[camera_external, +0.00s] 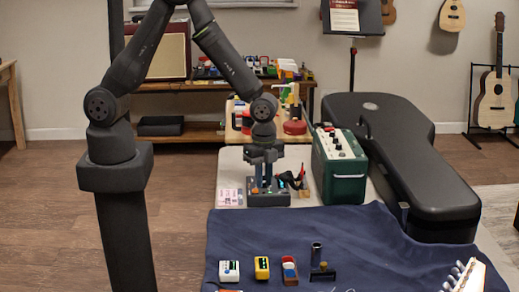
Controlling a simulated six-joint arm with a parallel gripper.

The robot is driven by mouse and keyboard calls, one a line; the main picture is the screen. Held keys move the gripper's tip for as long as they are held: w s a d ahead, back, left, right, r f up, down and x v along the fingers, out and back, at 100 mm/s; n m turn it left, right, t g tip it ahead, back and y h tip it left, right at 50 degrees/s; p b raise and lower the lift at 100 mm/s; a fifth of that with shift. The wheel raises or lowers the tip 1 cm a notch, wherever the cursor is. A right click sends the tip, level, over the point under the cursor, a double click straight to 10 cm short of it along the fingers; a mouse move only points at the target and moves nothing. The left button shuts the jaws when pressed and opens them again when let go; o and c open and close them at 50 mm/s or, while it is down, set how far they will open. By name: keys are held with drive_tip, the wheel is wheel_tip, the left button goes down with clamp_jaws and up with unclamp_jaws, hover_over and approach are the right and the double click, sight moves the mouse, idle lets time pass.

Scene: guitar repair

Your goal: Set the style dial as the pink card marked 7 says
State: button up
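A pink card (230,197) lies on the pale tabletop, left of a dark grey box (268,199). Its print is too small to read. The box has small coloured spots on top that look like controls or lights; I cannot make out which is the style dial. My gripper (265,183) points straight down over the box, its fingertips at or just above the top. The fingers hide part of the top, and I cannot tell whether they touch a dial or are closed on one.
A green amplifier (343,180) with knobs on top stands right of the box, beside a large black guitar case (412,160). A dark object with red parts (297,180) stands close right of the box. Several small pedals (262,268) sit on the blue cloth (330,225) in front.

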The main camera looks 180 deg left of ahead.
drive_tip(key=m, duration=1.2)
drive_tip(key=o, duration=0.5)
drive_tip(key=shift+c, duration=0.2)
drive_tip(key=n, duration=0.9)
drive_tip(key=c, duration=0.5)
